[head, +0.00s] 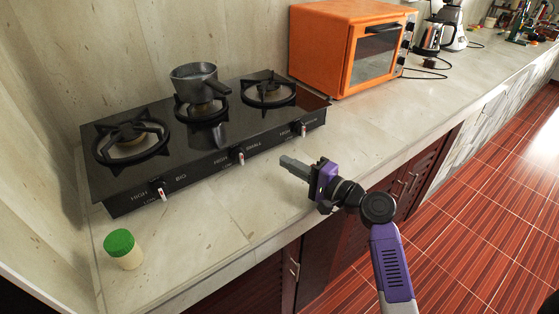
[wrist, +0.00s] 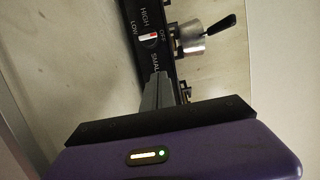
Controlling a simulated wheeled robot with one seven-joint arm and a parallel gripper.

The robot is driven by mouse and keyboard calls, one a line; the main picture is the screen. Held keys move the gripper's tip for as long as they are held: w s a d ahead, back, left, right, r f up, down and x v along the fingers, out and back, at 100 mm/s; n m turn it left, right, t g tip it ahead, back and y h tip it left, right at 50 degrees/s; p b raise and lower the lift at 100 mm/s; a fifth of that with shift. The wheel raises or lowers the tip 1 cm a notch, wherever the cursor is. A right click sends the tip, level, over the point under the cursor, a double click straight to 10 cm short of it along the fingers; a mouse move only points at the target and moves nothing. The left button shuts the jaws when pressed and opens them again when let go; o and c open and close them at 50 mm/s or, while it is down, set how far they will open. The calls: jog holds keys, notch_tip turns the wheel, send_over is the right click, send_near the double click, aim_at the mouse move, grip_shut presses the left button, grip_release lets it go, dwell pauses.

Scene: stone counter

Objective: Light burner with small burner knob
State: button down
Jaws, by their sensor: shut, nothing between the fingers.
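The black three-burner stove (head: 215,133) stands on the counter against the wall. The small burner knob (head: 241,158) is the middle one on its front panel, white and red, next to the word SMALL. It also shows in the wrist view (wrist: 148,37), between the HIGH, LOW and OFF marks. The middle burner (head: 201,110) has a grey pot (head: 197,82) on it; I see no flame. My gripper (head: 284,161) is shut and empty, right of the knob and apart from it. In the wrist view its fingers (wrist: 159,80) point toward the panel below the knob.
The left knob (head: 161,189) and right knob (head: 303,130) sit on the same panel. A green-lidded jar (head: 123,249) stands at the counter's front left. An orange oven (head: 350,47) is right of the stove. The counter in front of the stove is mostly clear.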

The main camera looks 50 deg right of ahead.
jog(key=p, duration=0.1)
send_near(243, 151)
jog(key=w+d, duration=0.3)
jog(key=w, duration=0.2)
jog(key=shift+d+r, duration=0.15)
jog(key=shift+d, duration=0.25)
jog(key=a+p, duration=0.1)
jog(key=a, duration=0.1)
jog(key=shift+a, duration=0.35)
jog(key=shift+w+a, duration=0.25)
jog(key=shift+a, duration=0.3)
